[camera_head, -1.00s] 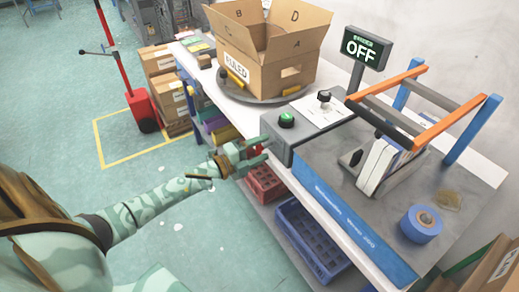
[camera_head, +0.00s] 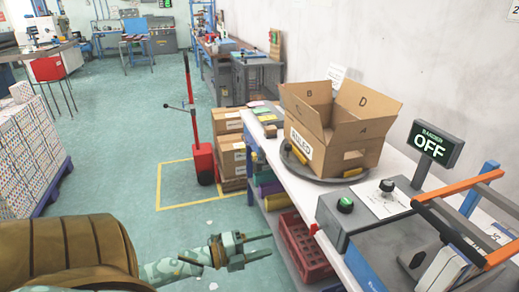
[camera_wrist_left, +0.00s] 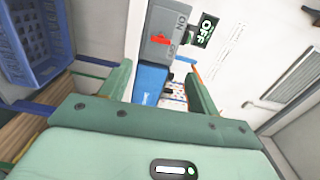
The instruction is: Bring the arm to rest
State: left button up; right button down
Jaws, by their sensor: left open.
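My left gripper (camera_head: 267,245) is open and empty, low in front of the bench and left of the red crate. Its two green fingers point right. In the left wrist view the open jaws (camera_wrist_left: 160,85) show nothing between them that they hold. Beyond them are a grey panel marked ON and OFF with a red switch (camera_wrist_left: 161,39) and the OFF sign (camera_wrist_left: 206,30). My right gripper is in neither view.
The bench (camera_head: 291,186) holds an open carton (camera_head: 318,150), a green button (camera_head: 345,205) and an OFF sign (camera_head: 432,144). A red crate (camera_head: 306,247) sits below. A red lift post (camera_head: 191,120) and stacked cartons (camera_head: 231,156) stand behind.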

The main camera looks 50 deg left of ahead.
pick_arm(q)
jog(key=shift+s+a, duration=0.15)
jog(key=shift+s, duration=0.15)
dwell(0.4)
